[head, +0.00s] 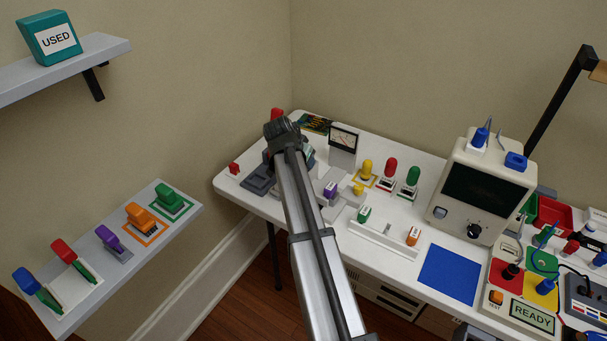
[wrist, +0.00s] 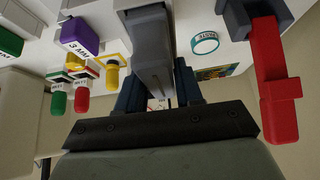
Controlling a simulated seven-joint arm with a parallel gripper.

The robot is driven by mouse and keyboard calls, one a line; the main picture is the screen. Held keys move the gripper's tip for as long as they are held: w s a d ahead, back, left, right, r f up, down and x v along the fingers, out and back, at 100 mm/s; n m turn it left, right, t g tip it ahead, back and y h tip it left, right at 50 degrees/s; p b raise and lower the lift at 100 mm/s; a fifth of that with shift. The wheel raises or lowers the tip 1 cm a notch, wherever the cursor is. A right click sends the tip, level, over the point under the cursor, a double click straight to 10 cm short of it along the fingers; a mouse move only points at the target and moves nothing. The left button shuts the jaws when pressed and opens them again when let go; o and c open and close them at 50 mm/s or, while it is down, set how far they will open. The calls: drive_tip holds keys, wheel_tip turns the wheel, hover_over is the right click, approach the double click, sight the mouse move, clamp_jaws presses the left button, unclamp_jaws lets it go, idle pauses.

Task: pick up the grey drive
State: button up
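In the wrist view a long grey block (wrist: 153,62), which looks like the grey drive, lies between the two dark blue fingers of my gripper (wrist: 158,92). One finger is on each side of it. The fingers stand wide apart, and I cannot make out firm contact on both sides. In the head view my gripper (head: 282,131) is over the far left part of the white table, and my arm covers the space below it. I cannot pick out the grey drive there.
A purple drive (wrist: 80,36) labelled "3 MM" is on the left. A blue mat (head: 449,274) is clear.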

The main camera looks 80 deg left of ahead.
clamp_jaws()
drive_tip(key=shift+r, duration=0.15)
idle(0.4)
